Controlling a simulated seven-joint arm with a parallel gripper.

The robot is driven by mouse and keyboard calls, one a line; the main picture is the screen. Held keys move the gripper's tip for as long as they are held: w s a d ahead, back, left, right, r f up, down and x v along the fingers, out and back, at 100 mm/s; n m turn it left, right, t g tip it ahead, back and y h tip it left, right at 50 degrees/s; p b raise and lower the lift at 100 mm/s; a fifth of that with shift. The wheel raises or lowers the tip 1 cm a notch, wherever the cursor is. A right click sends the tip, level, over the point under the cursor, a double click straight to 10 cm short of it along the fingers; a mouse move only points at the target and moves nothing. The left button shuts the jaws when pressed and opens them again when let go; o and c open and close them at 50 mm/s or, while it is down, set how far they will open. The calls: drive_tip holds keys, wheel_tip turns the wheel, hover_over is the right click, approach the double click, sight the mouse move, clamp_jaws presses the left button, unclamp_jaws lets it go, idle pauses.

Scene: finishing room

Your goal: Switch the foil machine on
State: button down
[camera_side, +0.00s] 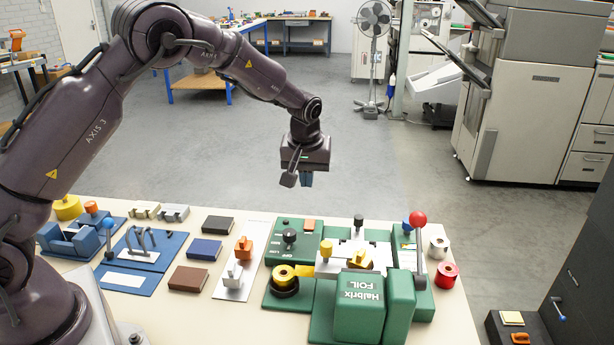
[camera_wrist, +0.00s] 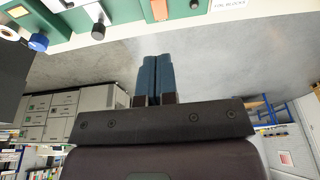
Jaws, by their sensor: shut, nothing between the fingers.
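The green foil machine (camera_side: 358,306), lettered "Halbrix FOIL", stands on the front right of the table. Its control plate (camera_side: 308,256) at the left rear carries a black rotary knob (camera_side: 289,237) with small lettering beside it, including what reads as "OFF" and "LOW". I cannot tell the knob's exact setting. A lever with a red ball (camera_side: 418,219) stands upright at the machine's right. My gripper (camera_side: 306,181) hangs above and behind the table's far edge, apart from the machine. Its blue fingers (camera_wrist: 155,58) are shut and empty in the wrist view, where green machine parts show along the top edge.
A gold foil roll (camera_side: 284,276) sits left of the machine body. Silver (camera_side: 438,246) and red (camera_side: 446,274) rolls stand at its right. Dark blocks (camera_side: 204,248) and blue fixtures (camera_side: 148,248) lie to the left.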

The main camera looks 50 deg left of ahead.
sight(310, 222)
drive_tip(key=shift+w+a+r+t+y, duration=0.3)
drive_tip(key=shift+w+a+r, duration=0.05)
drive_tip(key=shift+w, duration=0.15)
drive_tip(key=shift+f, duration=0.1)
drive_tip(key=x, duration=1.3)
drive_tip(key=shift+s+d+f, duration=0.1)
drive_tip(key=shift+f, duration=0.4)
